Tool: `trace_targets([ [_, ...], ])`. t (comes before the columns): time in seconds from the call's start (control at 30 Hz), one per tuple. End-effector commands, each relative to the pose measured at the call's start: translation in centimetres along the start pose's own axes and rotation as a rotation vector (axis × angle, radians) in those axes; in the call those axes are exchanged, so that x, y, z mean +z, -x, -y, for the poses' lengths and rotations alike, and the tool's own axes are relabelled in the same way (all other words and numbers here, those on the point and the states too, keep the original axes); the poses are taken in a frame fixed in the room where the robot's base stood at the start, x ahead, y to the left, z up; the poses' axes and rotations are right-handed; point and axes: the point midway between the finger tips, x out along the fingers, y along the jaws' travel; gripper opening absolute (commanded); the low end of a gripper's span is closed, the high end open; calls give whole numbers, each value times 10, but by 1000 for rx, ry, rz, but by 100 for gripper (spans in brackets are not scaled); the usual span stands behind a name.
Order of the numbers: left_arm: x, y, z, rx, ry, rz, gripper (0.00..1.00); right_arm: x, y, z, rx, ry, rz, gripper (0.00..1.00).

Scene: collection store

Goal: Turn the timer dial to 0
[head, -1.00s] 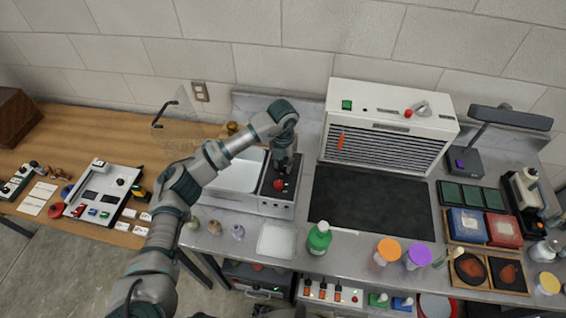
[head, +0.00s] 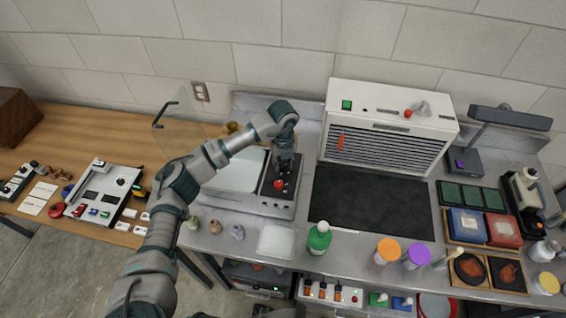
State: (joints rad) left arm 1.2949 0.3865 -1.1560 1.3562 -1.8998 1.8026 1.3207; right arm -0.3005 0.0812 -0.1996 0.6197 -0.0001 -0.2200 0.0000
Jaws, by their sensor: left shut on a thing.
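My left gripper (head: 281,168) points down over the dark control panel (head: 271,201) on the right side of a metal unit with an open basin (head: 236,173). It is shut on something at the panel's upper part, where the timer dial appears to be. The gripper hides the dial, so its pointer and any scale cannot be read. A red button (head: 279,185) shows on the panel just below the fingers.
A white slatted cabinet (head: 388,125) stands right of the arm, with a black mat (head: 368,198) before it. A white tray (head: 276,241) and a green bottle (head: 319,238) are in front. A clear panel (head: 178,130) stands at left.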

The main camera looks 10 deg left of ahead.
Motion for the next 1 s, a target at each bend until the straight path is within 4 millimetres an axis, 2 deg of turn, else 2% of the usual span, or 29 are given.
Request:
trace_targets([
  [1.0, 0, 0, 0, -2, 924, 0, 0, -3, 12, 2, -2, 0, -3, 0],
])
